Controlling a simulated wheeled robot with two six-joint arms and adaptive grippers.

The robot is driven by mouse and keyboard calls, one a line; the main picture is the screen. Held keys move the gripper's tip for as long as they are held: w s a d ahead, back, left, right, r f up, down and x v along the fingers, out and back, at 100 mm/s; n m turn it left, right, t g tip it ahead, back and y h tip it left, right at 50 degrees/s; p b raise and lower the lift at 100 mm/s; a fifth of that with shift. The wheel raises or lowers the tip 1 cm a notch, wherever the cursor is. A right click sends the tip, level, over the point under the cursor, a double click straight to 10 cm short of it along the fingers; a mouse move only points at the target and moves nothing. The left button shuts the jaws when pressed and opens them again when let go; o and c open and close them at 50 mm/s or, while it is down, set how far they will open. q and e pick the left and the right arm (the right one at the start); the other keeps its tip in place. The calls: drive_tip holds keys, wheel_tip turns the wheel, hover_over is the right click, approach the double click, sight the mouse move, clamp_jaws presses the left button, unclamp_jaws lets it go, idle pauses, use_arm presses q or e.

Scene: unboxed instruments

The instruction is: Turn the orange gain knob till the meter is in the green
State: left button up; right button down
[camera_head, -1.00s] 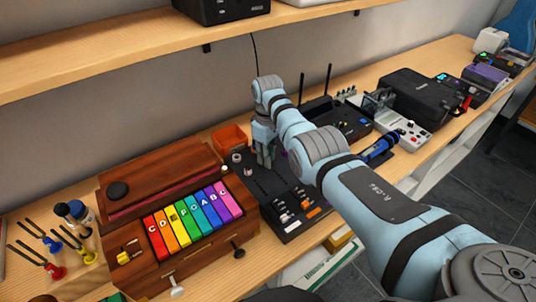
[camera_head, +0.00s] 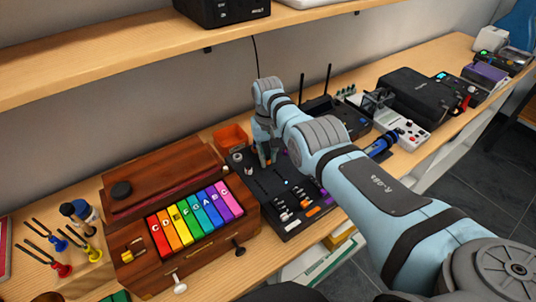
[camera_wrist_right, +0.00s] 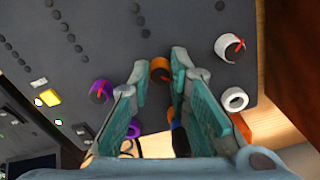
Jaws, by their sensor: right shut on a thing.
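The orange gain knob (camera_wrist_right: 159,68) sits on a dark grey panel between the fingertips of my right gripper (camera_wrist_right: 162,78) in the right wrist view. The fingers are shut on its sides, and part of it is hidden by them. In the head view my right gripper (camera_head: 266,157) points down at the back of the black mixer-like unit (camera_head: 265,187), and the fingers mostly hide the knob. I cannot make out a meter reading in either view. My left gripper is out of view.
A purple knob (camera_wrist_right: 100,91) and a white knob (camera_wrist_right: 229,47) flank the gripper closely. A wooden box with rainbow keys (camera_head: 196,218) stands left of the unit. An orange bin (camera_head: 230,138) is behind it. A shelf (camera_head: 120,50) runs above.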

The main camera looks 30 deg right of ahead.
sight(267, 158)
idle(0.3)
drive_tip(key=c, duration=1.5)
unclamp_jaws()
drive_tip(key=shift+w+f, duration=0.1)
wheel_tip(267, 158, up, 12)
drive_tip(key=shift+r, duration=0.1)
drive_tip(key=shift+a+f, duration=0.1)
drive_tip(key=shift+f, duration=0.1)
